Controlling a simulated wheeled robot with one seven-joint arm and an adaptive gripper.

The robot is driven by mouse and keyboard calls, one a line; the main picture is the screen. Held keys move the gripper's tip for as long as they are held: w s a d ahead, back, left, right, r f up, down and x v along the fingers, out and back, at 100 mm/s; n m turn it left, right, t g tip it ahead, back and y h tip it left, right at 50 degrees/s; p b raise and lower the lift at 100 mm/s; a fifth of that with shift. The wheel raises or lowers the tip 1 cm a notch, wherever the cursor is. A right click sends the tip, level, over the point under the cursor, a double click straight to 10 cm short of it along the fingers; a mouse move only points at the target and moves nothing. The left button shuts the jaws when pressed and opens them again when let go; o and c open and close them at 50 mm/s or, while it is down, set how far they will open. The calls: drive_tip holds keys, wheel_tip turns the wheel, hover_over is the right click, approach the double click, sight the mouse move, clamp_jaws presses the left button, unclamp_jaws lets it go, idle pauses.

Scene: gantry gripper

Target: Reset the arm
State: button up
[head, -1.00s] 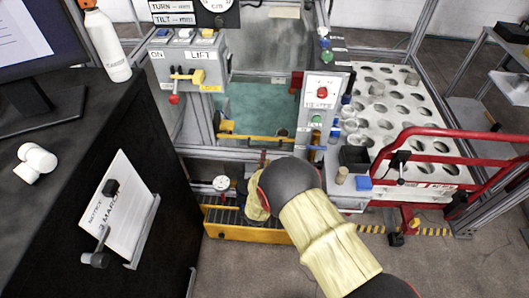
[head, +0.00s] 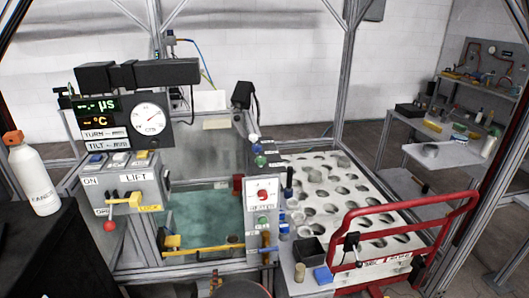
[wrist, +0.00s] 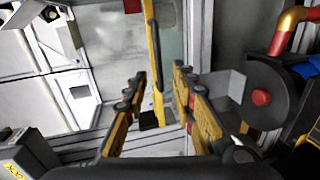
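My gripper (wrist: 159,78) shows in the wrist view as two yellow-and-black fingers with a clear gap between them. It is open, and nothing shows held in it. A yellow bar (wrist: 154,45) shows beyond the fingertips. In the head view only a dark rounded part of my arm (head: 240,289) shows at the bottom edge, in front of the gantry station. My gripper cannot be made out there.
A control box (head: 125,190) with a red-knobbed lever stands left of the teal tank (head: 203,212). A red tubular rail (head: 400,208) fronts the white perforated table (head: 352,170) at right. A white bottle (head: 36,182) stands at far left. Metal frame posts surround the station.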

drive_tip(key=s+f+m+g, duration=0.3)
drive_tip(key=s+f+g, duration=0.25)
drive_tip(key=f, duration=0.45)
drive_tip(key=s+d+m+g, duration=0.2)
drive_tip(key=s+m+g, duration=0.25)
drive_tip(key=s, duration=0.45)
drive_tip(key=s+d+r+m+h+p, duration=0.1)
drive_tip(key=s+d+r+m, duration=0.3)
drive_tip(key=d+r, duration=0.9)
drive_tip(key=s+d+r+m+h+p, duration=0.1)
drive_tip(key=s+d+r+m, duration=0.3)
drive_tip(key=d+r, duration=0.9)
drive_tip(key=s+d+r+m+h+p, duration=0.1)
drive_tip(key=s+d+r+m, duration=0.3)
drive_tip(key=r, duration=1.8)
drive_tip(key=s+d+p, duration=0.1)
drive_tip(key=s+d, duration=0.3)
drive_tip(key=d, duration=0.5)
drive_tip(key=shift+h, duration=0.4)
